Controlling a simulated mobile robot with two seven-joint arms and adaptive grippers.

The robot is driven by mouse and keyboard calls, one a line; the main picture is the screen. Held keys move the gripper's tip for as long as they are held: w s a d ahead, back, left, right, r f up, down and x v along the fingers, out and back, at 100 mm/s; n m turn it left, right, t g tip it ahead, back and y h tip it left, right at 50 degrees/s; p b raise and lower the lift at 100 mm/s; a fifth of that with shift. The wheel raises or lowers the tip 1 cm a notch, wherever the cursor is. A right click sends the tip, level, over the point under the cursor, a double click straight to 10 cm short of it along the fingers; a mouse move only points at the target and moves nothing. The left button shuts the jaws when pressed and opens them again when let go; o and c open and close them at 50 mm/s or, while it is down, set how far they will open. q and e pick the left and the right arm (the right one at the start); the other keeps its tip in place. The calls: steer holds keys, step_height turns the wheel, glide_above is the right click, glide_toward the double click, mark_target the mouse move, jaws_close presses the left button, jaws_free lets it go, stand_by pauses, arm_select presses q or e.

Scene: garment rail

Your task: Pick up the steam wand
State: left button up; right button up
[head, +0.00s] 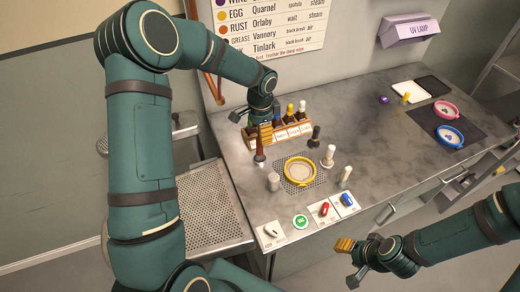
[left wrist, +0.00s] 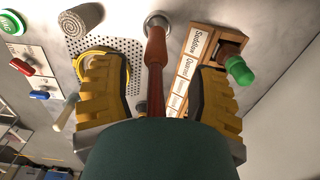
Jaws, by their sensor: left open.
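The steam wand appears to be the reddish-brown handle (left wrist: 155,62) with a pale round end in the left wrist view. In the head view the brown handle (head: 259,148) stands roughly upright at the counter's left side, beside the wooden bottle rack. My left gripper (left wrist: 155,88) is open, with a yellow ridged finger on each side of the handle and visible gaps to both. The handle's near end is hidden by my gripper's body. My left gripper also shows above the handle in the head view (head: 259,131). My right gripper (head: 346,262) is at the front, away from the wand; its finger spacing is unclear.
The wooden rack (left wrist: 190,73) of bottles stands close beside my left gripper. A yellow ring (head: 300,170) lies on a perforated plate, with several upright posts around it. Buttons and switches (head: 323,209) line the front edge. The counter's middle right is clear.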

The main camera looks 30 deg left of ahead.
mark_target(260, 146)
arm_select(q)
steer(key=shift+f, duration=0.7)
steer(key=f, duration=0.4)
steer(key=shift+s+f, duration=0.2)
steer(key=shift+s, duration=0.2)
steer(key=shift+f, duration=0.45)
steer(key=shift+r, duration=0.1)
jaws_close()
